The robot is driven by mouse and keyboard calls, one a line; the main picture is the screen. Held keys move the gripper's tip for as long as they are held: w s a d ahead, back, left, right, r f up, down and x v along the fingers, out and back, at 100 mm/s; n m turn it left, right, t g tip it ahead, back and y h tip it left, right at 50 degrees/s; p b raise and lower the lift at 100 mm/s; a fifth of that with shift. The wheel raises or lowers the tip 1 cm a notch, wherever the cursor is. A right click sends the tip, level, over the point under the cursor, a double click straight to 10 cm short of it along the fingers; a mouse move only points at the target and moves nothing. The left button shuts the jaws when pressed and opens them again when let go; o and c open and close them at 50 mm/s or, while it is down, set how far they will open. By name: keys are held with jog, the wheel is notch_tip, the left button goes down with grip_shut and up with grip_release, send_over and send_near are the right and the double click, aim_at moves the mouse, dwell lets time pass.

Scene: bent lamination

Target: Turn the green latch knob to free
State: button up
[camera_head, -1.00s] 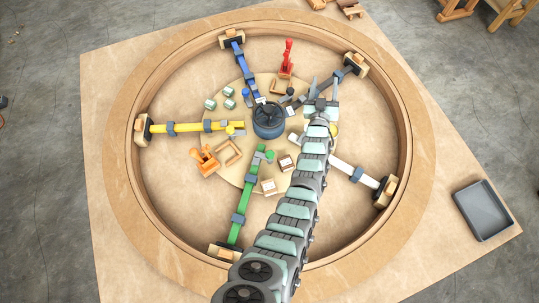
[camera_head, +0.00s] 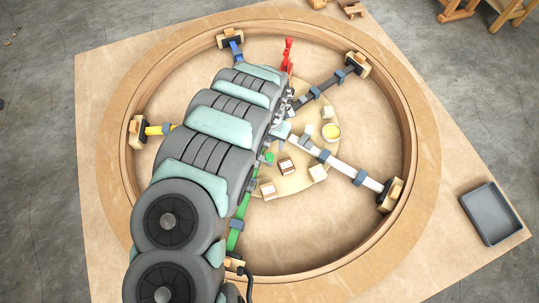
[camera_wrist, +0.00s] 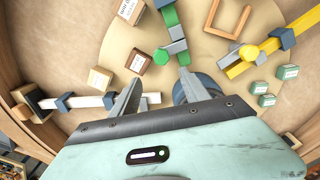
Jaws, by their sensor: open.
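The green latch knob (camera_wrist: 161,56) is a small round green cap beside the inner end of the green bar (camera_wrist: 169,15) in the wrist view. Grey blocks sit on that bar. In the head view the knob (camera_head: 269,158) shows just right of my arm, and part of the green bar (camera_head: 236,228) shows lower down. My gripper (camera_wrist: 160,75) is open and empty, its two fingers spread wide. The knob appears just beyond the fingertips, between their lines; I see no contact, and the height gap cannot be told. My arm hides most of my gripper in the head view.
A white bar (camera_wrist: 88,101) lies left of my gripper and a yellow bar (camera_wrist: 262,50) right. The dark hub (camera_wrist: 196,88) is close by the right finger. Labelled blocks (camera_wrist: 131,10) and an orange bracket (camera_wrist: 228,18) stand near.

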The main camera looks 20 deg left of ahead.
aim_at(270, 156)
jog(key=f, duration=0.9)
jog(key=shift+s+a+f, duration=0.1)
jog(key=shift+s+f, duration=0.05)
jog(key=shift+s, duration=0.2)
jog(key=shift+a+f, duration=0.1)
jog(key=shift+f, duration=0.5)
grip_shut()
